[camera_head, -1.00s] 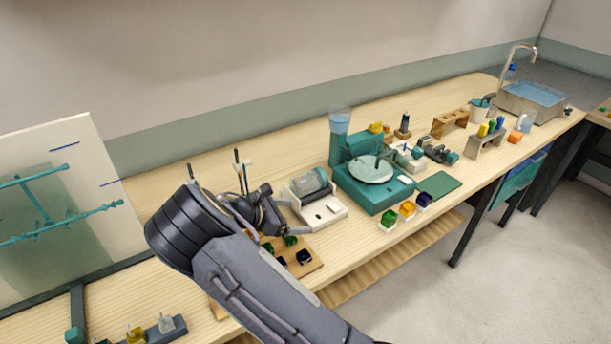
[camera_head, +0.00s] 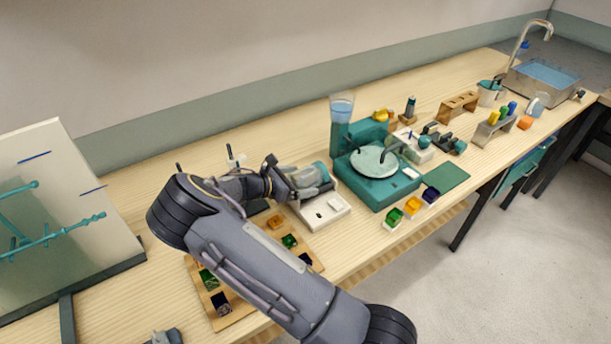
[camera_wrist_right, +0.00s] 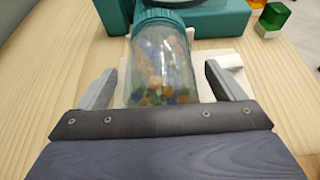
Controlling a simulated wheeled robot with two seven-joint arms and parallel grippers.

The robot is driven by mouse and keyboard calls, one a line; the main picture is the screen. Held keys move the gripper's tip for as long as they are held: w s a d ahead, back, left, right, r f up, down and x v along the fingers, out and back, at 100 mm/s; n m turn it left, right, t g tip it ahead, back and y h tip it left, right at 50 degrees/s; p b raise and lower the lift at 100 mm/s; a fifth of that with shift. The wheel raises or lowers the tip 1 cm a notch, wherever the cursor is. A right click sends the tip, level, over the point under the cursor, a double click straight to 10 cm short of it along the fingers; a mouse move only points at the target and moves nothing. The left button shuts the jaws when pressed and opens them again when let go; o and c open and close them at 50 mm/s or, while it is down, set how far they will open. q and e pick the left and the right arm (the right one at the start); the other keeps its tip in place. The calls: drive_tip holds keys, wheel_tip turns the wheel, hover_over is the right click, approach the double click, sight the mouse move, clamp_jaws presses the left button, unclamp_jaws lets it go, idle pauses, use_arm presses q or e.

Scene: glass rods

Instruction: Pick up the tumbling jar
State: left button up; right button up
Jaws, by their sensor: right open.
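The tumbling jar (camera_head: 309,176) is a clear jar with a teal lid, lying on its side on a white machine base (camera_head: 326,211) on the workbench. In the right wrist view the jar (camera_wrist_right: 160,62) holds many small coloured pieces, with its lid pointing away. My right gripper (camera_head: 300,183) is at the jar's near end in the head view. In the wrist view its two fingers (camera_wrist_right: 160,88) are open, one on each side of the jar, with a gap to the glass on both sides. The jar's bottom end is hidden behind the gripper body. My left gripper is not in view.
A teal grinding machine (camera_head: 378,165) stands just right of the jar. A wooden tray (camera_head: 231,312) with coloured pieces lies in front, under my right arm. Green, yellow and purple small boxes (camera_head: 411,207) sit at the bench's front edge. A clear panel (camera_head: 60,215) stands at left.

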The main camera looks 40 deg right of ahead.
drive_tip(key=shift+x, duration=1.25)
drive_tip(key=shift+r, duration=0.1)
drive_tip(key=c, duration=1.4)
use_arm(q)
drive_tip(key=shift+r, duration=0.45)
use_arm(e)
drive_tip(key=shift+r, duration=0.6)
drive_tip(key=s+a+r+b, duration=0.3)
drive_tip(key=s+a+r, duration=0.1)
drive_tip(key=s+r, duration=0.85)
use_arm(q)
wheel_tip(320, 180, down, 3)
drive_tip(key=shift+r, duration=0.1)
use_arm(e)
drive_tip(key=w+a+f+n+t+y, duration=0.1)
drive_tip(key=w+a+n+t+y, duration=0.2)
drive_tip(key=a, duration=0.4)
drive_tip(key=w+a+f+n+t+y, duration=0.1)
drive_tip(key=w+a+n+t+y, duration=0.2)
drive_tip(key=a+n+t, duration=0.3)
drive_tip(key=w+a+f+n+t+y, duration=0.1)
drive_tip(key=w+a+n+t+y, duration=0.2)
drive_tip(key=w+a+n+t, duration=0.2)
drive_tip(key=shift+w+a+f+n, duration=0.1)
drive_tip(key=shift+a+f+n, duration=0.1)
drive_tip(key=shift+a+n, duration=0.4)
drive_tip(key=shift+w+a+f+n, duration=0.1)
drive_tip(key=shift+a+f+n, duration=0.15)
drive_tip(key=shift+a, duration=0.55)
